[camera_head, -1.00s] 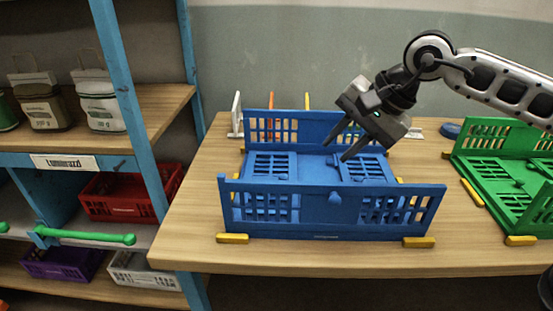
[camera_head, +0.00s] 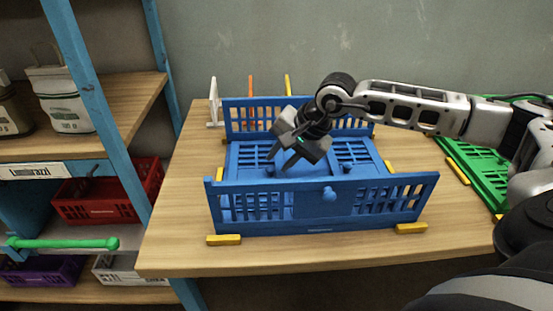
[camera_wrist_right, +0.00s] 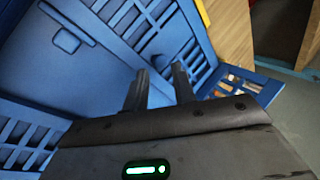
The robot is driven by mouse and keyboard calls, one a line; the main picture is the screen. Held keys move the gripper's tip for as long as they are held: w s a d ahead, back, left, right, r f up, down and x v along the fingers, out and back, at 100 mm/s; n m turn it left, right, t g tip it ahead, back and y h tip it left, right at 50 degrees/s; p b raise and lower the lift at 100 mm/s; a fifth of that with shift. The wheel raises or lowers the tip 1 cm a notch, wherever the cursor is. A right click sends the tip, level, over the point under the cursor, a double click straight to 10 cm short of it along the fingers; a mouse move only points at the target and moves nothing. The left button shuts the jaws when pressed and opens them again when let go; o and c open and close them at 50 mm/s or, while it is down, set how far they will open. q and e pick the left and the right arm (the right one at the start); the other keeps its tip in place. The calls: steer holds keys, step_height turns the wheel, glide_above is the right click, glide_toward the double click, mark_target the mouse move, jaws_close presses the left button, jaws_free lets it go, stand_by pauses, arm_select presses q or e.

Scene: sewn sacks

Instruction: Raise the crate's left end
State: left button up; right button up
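The blue crate (camera_head: 300,222) stands on the wooden table with its front and back long walls upright. Its left end panel (camera_head: 249,154) and right end panel (camera_head: 358,151) lie folded down flat inside. My right gripper (camera_head: 280,163) points down over the left end panel's inner part, fingers apart with nothing seen between them. Whether the fingertips touch the panel I cannot tell. The right wrist view shows both fingers (camera_wrist_right: 159,90) with a gap, in front of the blue slotted panels (camera_wrist_right: 100,60). My left gripper is not in view.
Yellow blocks (camera_head: 224,240) sit at the crate's corners on the table (camera_head: 180,210). A green crate (camera_head: 480,172) is at the right, partly behind my right arm. A blue-framed shelf (camera_head: 95,110) with crates and sacks stands left. The table left of the crate is clear.

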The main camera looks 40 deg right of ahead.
mark_target(256, 173)
steer(key=shift+x, duration=1.3)
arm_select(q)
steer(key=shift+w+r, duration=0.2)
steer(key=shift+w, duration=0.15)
arm_select(e)
jaws_close()
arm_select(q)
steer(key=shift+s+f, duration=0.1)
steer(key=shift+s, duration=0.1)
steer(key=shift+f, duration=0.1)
arm_select(e)
steer(key=shift+w+a+r, duration=0.1)
